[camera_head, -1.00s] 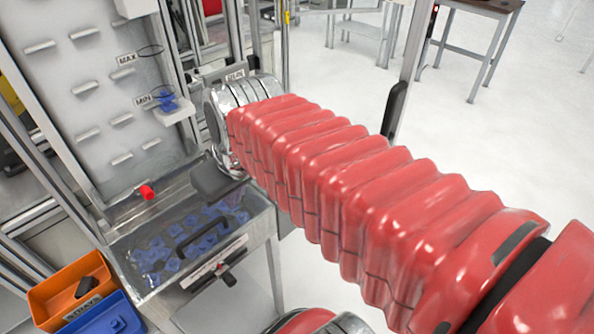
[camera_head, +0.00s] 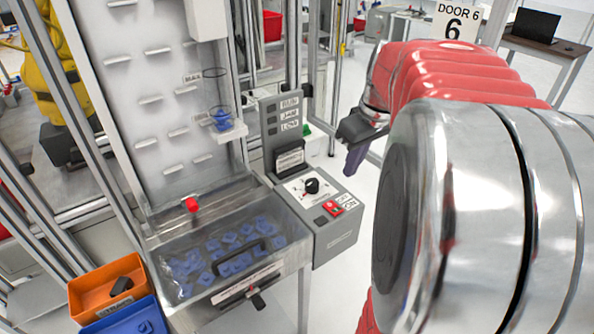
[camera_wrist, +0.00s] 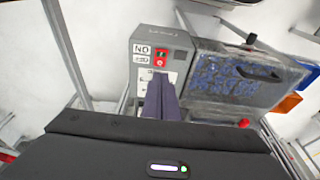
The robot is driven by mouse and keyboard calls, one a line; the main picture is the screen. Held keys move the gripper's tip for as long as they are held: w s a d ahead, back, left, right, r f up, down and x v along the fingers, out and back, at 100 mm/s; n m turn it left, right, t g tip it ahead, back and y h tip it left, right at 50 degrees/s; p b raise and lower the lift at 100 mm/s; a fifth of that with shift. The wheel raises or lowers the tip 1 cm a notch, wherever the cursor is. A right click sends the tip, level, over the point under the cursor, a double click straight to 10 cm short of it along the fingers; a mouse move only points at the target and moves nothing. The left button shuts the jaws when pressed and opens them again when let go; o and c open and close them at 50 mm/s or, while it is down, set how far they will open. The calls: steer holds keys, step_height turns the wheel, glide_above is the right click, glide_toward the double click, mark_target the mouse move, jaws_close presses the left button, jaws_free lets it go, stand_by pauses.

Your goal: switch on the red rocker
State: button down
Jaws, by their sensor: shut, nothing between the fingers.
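The red rocker (camera_head: 333,207) is on the sloped top of a grey control box (camera_head: 335,240), beside OFF and ON labels. Which way it is tipped is too small to tell. In the wrist view the rocker (camera_wrist: 161,54) shows just beyond my fingertips, with the labels upside down to its left. My gripper (camera_head: 350,172) is shut and empty, above and behind the rocker to its right, apart from it in the head view. In the wrist view my purple fingers (camera_wrist: 160,84) point at the box and hide part of its panel.
A black rotary knob (camera_head: 312,185) sits next to the rocker. An upright panel (camera_head: 287,130) labelled RUN, JAM and LOW stands behind it. A clear bin (camera_head: 225,250) of blue parts adjoins on the left. Orange (camera_head: 90,300) and blue trays stand lower left.

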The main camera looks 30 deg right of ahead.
mark_target(338, 211)
steer(key=shift+f, duration=0.1)
steer(key=x, duration=0.8)
steer(key=s+x, duration=0.1)
steer(key=x, duration=0.4)
steer(key=shift+a, duration=0.1)
steer(key=shift+f, duration=0.45)
steer(key=shift+s+f, duration=0.2)
steer(key=shift+f, duration=0.2)
steer(key=shift+r, duration=0.1)
steer(key=shift+w, duration=0.15)
steer(key=shift+w+r, duration=0.4)
steer(key=shift+w, duration=0.2)
steer(key=shift+r, duration=0.1)
